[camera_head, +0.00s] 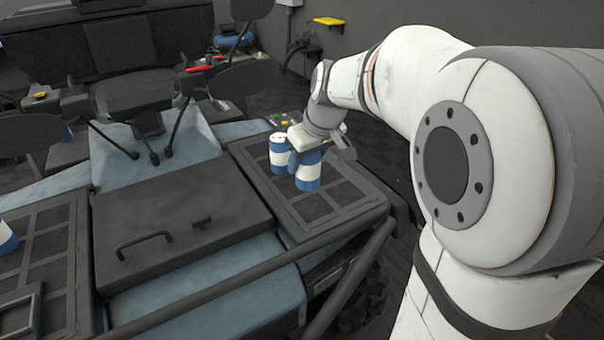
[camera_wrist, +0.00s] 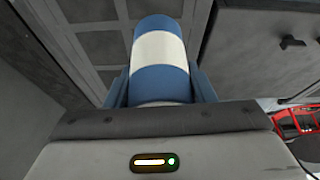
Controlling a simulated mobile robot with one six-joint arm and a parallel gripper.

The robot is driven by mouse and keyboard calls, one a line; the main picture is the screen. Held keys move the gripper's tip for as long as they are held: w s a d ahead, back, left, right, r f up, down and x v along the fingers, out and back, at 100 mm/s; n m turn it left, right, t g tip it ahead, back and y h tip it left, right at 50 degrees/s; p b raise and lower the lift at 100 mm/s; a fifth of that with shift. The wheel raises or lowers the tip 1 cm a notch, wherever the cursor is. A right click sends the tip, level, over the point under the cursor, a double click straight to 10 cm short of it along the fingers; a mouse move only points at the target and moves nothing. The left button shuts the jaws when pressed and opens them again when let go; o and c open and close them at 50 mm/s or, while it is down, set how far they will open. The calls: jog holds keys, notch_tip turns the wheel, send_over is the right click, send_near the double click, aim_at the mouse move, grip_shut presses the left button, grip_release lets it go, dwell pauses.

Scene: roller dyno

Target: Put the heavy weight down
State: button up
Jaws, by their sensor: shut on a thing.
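A blue cylinder with a white band, the weight (camera_head: 308,172), hangs under my gripper (camera_head: 305,152) above or on the dark gridded panel (camera_head: 340,193) at right of the machine. My gripper is shut on it. In the wrist view the same weight (camera_wrist: 160,52) sits between the two blue fingers of my gripper (camera_wrist: 160,88). I cannot tell whether its bottom touches the panel. A second blue-and-white cylinder (camera_head: 278,155) stands upright just left of it on the same panel. Another one (camera_head: 6,240) shows at the left edge, partly cut off.
A dark lid with a handle (camera_head: 150,225) lies left of the gridded panel. A black tube rail (camera_head: 345,285) runs along the front. A seat (camera_head: 120,50) and thin black levers stand behind. The front part of the gridded panel is bare.

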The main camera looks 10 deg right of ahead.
aim_at(306, 179)
jog(key=shift+f, duration=2.7)
jog(key=shift+f, duration=0.1)
jog(key=shift+f, duration=0.15)
jog(key=o, duration=1.2)
jog(key=shift+c, duration=0.2)
